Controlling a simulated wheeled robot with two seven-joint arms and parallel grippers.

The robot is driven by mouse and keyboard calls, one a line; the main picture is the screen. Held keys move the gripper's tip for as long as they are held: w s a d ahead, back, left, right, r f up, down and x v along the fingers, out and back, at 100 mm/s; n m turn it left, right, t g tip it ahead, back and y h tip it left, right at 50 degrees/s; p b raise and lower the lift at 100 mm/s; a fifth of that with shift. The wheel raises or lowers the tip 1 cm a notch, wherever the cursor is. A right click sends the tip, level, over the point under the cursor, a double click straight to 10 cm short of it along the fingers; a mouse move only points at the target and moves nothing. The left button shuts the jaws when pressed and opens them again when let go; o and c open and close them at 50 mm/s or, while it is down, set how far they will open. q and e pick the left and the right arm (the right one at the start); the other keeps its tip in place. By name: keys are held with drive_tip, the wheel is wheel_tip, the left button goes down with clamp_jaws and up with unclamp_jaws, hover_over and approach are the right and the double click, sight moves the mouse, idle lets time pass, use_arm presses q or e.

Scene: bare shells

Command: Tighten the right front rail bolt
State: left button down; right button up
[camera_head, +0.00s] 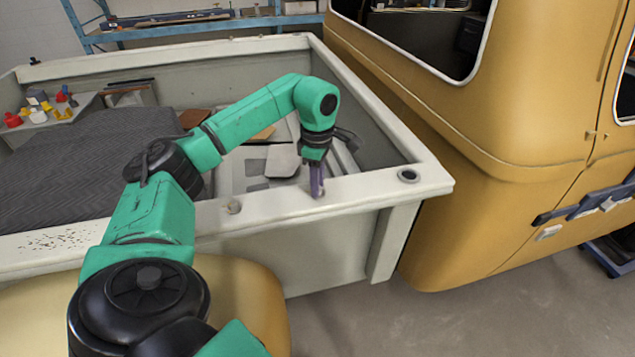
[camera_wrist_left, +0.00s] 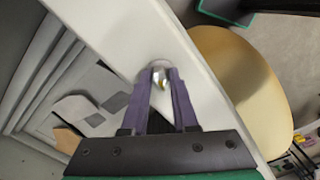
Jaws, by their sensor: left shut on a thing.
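My left gripper (camera_head: 318,192) points down onto the near, cream-coloured rail (camera_head: 365,186) of the truck bed. In the left wrist view its purple fingers (camera_wrist_left: 160,82) are shut on a small shiny metal bolt (camera_wrist_left: 159,74), the right front rail bolt, at the rail's top face. In the head view the fingers hide most of this bolt. How far the bolt is seated cannot be told. My right gripper is in neither view.
A round bolt-like head (camera_head: 233,207) sits on the rail to the left. A dark-rimmed hole (camera_head: 408,175) is near the right corner. The yellow cab (camera_head: 480,120) stands close on the right. A dark ribbed mat (camera_head: 95,165) and loose panels lie in the bed.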

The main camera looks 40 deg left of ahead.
use_arm(q)
drive_tip(key=shift+w+r, duration=0.1)
drive_tip(key=c, duration=0.7)
unclamp_jaws()
wheel_tip(320, 180, up, 6)
drive_tip(key=shift+f+b, duration=0.15)
drive_tip(key=shift+b, duration=0.85)
wheel_tip(320, 180, up, 9)
drive_tip(key=p, duration=0.2)
drive_tip(key=shift+f, duration=0.15)
drive_tip(key=shift+f, duration=0.1)
